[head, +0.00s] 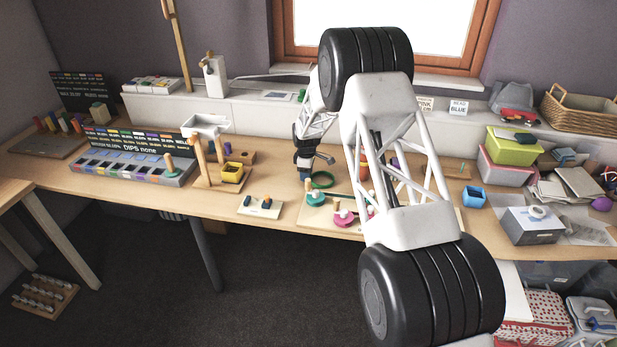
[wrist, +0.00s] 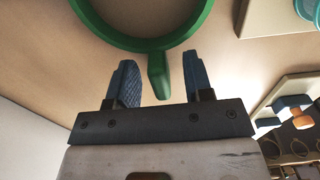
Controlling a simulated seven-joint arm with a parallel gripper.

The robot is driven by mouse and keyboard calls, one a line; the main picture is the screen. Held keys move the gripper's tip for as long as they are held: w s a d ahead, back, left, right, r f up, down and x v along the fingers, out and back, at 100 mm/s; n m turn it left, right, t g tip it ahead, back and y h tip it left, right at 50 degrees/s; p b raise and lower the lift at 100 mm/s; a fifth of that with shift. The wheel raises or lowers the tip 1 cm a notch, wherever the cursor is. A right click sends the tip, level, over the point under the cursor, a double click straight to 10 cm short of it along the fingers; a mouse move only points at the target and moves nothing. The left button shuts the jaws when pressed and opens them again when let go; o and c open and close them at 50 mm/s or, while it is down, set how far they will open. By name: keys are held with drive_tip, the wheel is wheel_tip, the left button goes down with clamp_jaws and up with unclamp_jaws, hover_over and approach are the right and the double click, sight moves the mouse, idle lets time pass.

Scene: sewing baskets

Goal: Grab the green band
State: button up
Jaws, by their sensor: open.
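In the wrist view the green band (wrist: 145,44) shows at the top, partly cut off by the frame. A short green tab sticks out from its near edge. My gripper (wrist: 157,72) is open, with its blue fingers on either side of that tab. I see gaps between the tab and both fingers. In the head view my gripper (head: 316,168) is just above and beside the band.
A peg board with a teal ring (head: 315,198) and a pink ring (head: 343,219) is close in front.

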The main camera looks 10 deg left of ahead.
drive_tip(key=shift+f, duration=0.25)
drive_tip(key=shift+c, duration=0.2)
clamp_jaws()
idle(0.3)
